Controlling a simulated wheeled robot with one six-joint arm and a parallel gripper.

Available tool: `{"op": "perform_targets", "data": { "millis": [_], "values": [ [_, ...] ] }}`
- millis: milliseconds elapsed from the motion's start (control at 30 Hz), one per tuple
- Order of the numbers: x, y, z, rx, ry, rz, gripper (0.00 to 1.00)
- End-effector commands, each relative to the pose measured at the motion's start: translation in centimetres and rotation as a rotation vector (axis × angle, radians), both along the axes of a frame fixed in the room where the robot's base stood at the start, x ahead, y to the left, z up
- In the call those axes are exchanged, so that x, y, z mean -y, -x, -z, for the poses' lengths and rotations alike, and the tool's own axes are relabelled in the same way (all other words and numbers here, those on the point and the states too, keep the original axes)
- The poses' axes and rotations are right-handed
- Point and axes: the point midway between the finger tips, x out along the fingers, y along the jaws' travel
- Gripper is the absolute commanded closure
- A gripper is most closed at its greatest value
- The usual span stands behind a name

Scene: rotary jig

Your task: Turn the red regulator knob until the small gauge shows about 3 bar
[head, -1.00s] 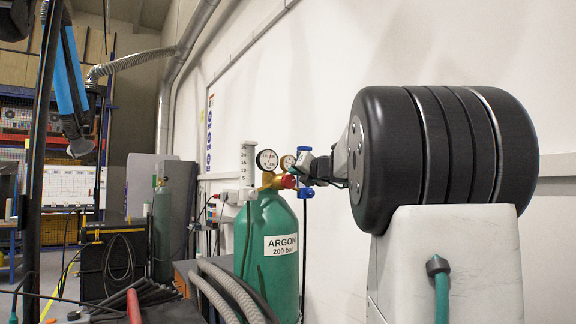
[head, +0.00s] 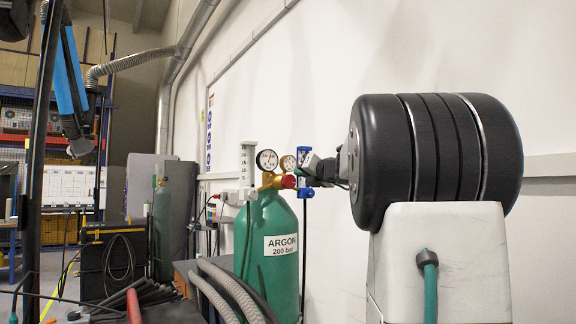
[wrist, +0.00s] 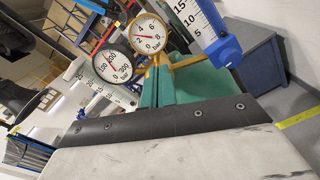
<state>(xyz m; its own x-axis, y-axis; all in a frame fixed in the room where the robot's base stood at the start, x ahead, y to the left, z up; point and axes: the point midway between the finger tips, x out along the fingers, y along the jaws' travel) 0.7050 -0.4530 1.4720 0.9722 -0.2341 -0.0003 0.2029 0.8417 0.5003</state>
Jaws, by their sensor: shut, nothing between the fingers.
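The red regulator knob (head: 288,181) sits on the brass regulator (head: 270,180) atop the green argon bottle (head: 266,250). The small gauge (head: 288,163) is above the knob, and in the wrist view (wrist: 149,35) its scale is marked in bar. My gripper (head: 306,172) is shut and empty, just right of the knob. Any contact is unclear. In the wrist view the knob is hidden behind my gripper's body.
A blue-ended flow tube (head: 304,153) stands beside my gripper, and its scale and blue end show in the wrist view (wrist: 228,50). A white scaled column (head: 248,165) stands left of the gauges. Grey hoses (head: 225,285) lie in front of the bottle. The wall is close behind.

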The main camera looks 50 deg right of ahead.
Motion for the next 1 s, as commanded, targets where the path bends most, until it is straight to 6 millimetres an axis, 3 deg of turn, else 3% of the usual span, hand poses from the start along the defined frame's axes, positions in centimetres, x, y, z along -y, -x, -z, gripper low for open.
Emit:
{"op": "perform_targets", "data": {
  "millis": [600,1000],
  "values": [
    [-1.3,5.7,-0.1,0.001,0.001,0.001,1.0],
    [-1.4,5.8,-0.1,0.0,0.0,0.0,1.0]
  ]
}}
